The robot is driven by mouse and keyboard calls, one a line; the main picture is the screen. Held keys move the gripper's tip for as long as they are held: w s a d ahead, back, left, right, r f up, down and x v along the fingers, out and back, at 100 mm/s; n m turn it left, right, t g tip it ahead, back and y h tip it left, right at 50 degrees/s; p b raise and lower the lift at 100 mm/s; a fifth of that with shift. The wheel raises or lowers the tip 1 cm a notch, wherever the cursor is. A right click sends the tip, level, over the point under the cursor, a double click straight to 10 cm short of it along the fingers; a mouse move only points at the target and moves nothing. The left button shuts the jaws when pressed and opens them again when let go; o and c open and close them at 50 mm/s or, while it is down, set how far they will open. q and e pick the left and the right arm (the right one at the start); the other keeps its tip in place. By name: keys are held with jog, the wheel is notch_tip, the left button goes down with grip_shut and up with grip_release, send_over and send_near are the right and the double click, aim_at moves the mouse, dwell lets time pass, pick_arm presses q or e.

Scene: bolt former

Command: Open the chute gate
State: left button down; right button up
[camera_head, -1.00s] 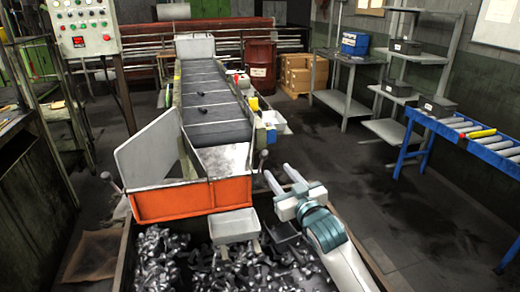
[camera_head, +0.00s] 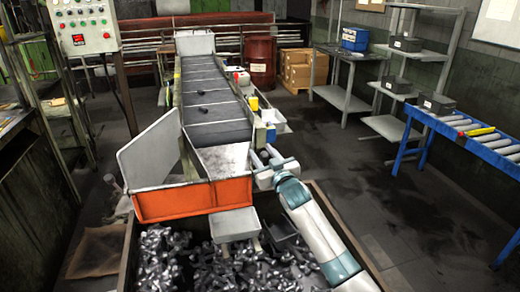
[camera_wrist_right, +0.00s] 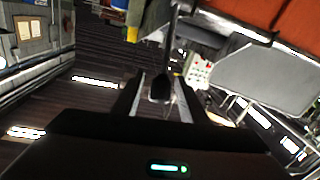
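The chute gate is the orange panel (camera_head: 192,201) across the low end of the chute. A lever with a dark round knob stands at its right side; in the right wrist view the knob (camera_wrist_right: 160,88) and its dark rod (camera_wrist_right: 173,30) show. My right gripper (camera_head: 265,158) is at the right edge of the chute end, at this lever. In the right wrist view its two fingers (camera_wrist_right: 160,96) stand apart on either side of the knob; firm contact cannot be made out. My left gripper is not in view.
A bin of loose metal parts (camera_head: 190,262) lies below the chute, with a small grey tray (camera_head: 234,224) over it. A slanted grey plate (camera_head: 150,150) stands left of the chute. A blue roller table (camera_head: 475,140) is at the right. The floor between is clear.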

jog(key=shift+x, duration=1)
grip_shut()
jog(key=shift+r+p, duration=0.1)
jog(key=shift+p, duration=0.2)
